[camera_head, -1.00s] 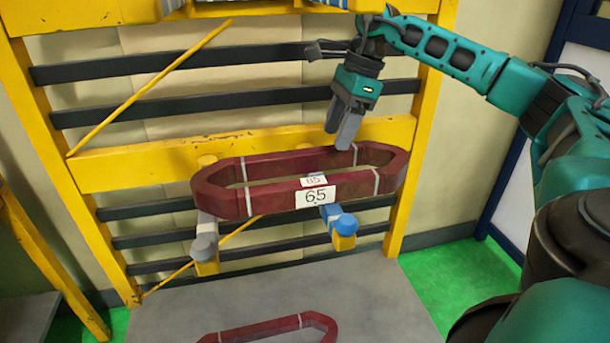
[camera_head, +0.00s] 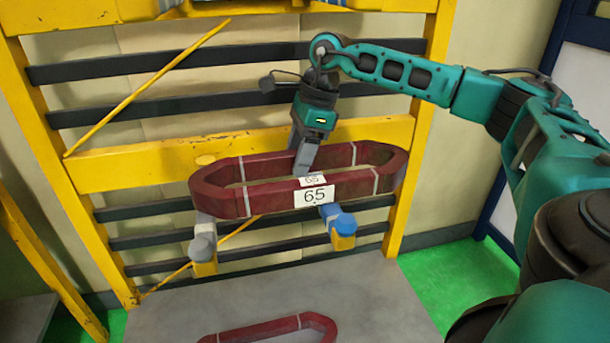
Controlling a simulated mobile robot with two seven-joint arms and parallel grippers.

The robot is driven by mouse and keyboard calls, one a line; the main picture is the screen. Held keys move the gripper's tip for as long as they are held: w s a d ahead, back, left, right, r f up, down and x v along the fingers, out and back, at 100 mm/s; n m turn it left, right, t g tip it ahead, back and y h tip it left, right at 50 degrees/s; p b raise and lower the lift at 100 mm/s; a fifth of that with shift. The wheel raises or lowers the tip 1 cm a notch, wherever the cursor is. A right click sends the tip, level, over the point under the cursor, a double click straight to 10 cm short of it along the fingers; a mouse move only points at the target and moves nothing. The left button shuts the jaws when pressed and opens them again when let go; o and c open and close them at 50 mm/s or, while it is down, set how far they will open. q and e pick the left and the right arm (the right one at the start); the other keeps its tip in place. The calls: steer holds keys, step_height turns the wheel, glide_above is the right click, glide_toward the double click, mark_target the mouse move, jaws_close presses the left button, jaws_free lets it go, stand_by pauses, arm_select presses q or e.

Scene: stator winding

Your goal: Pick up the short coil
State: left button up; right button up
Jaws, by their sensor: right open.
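A dark red elongated coil (camera_head: 267,196) with white bands and "65" labels rests on two pegs of the yellow rack, a grey-capped one and a blue-capped one. Another red coil (camera_head: 262,331) lies on the grey surface below, cut off by the bottom edge. I cannot tell from the view which one is the short coil. My right gripper (camera_head: 303,166) is open, pointing down over the upper coil near its far side, right of the middle. Its fingertips overlap the coil's opening in the picture; I cannot tell whether they touch it. My left gripper is not in view.
The grey-capped peg (camera_head: 203,243) and the blue-capped peg (camera_head: 341,224) stick out towards me. The yellow rack (camera_head: 130,172) with dark bars stands behind the coil. The grey surface (camera_head: 375,290) is bare at right. Green floor (camera_head: 462,275) lies beyond it.

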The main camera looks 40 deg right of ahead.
jaws_close()
stand_by(0.4)
steer(key=shift+r, duration=0.1)
